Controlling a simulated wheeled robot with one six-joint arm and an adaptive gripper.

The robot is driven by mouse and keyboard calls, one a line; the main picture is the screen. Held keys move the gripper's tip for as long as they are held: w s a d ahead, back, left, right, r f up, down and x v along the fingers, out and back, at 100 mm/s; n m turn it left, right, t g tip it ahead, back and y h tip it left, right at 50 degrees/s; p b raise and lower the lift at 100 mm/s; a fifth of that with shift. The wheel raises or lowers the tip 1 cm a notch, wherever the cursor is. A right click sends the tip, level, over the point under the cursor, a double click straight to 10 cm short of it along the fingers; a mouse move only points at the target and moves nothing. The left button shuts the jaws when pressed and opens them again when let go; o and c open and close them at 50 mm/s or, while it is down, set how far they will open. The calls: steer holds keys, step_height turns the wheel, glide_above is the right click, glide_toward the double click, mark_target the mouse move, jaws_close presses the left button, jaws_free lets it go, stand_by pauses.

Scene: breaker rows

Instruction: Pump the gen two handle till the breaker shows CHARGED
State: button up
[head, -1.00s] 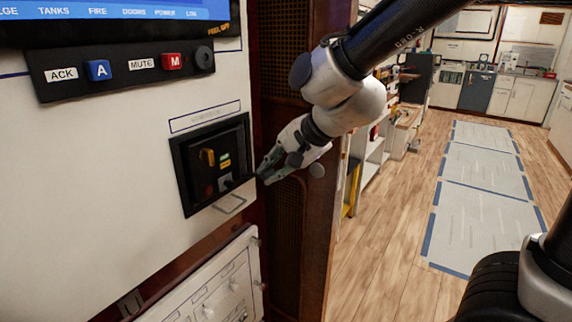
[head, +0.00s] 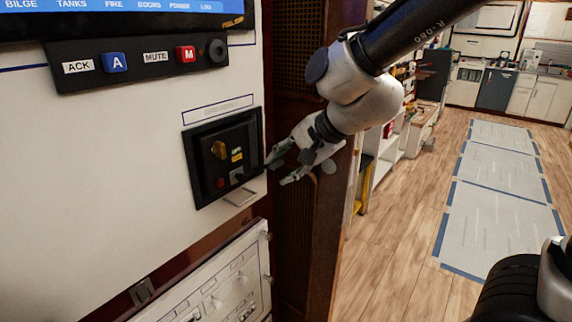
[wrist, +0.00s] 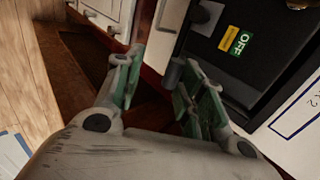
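The breaker (head: 205,178) is a dark panel set in the white wall, in the head view. It has a yellow knob, a red button and small labels. The wrist view shows a green OFF label (wrist: 242,44) beside a yellow label (wrist: 229,38), whose text I cannot read. A grey handle (wrist: 174,70) sticks out at the breaker's edge; its end is just beyond my right-hand finger in the wrist view. My gripper (wrist: 157,58) is open, its green-padded fingers apart with nothing held. In the head view my gripper (head: 277,172) is just right of the breaker.
A small metal pull (head: 240,197) sits below the breaker. A lower white panel with knobs (head: 215,280) juts below. ACK and MUTE buttons (head: 115,62) are above. A dark wooden grille (head: 300,80) stands behind my gripper.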

steer(key=v, duration=1.2)
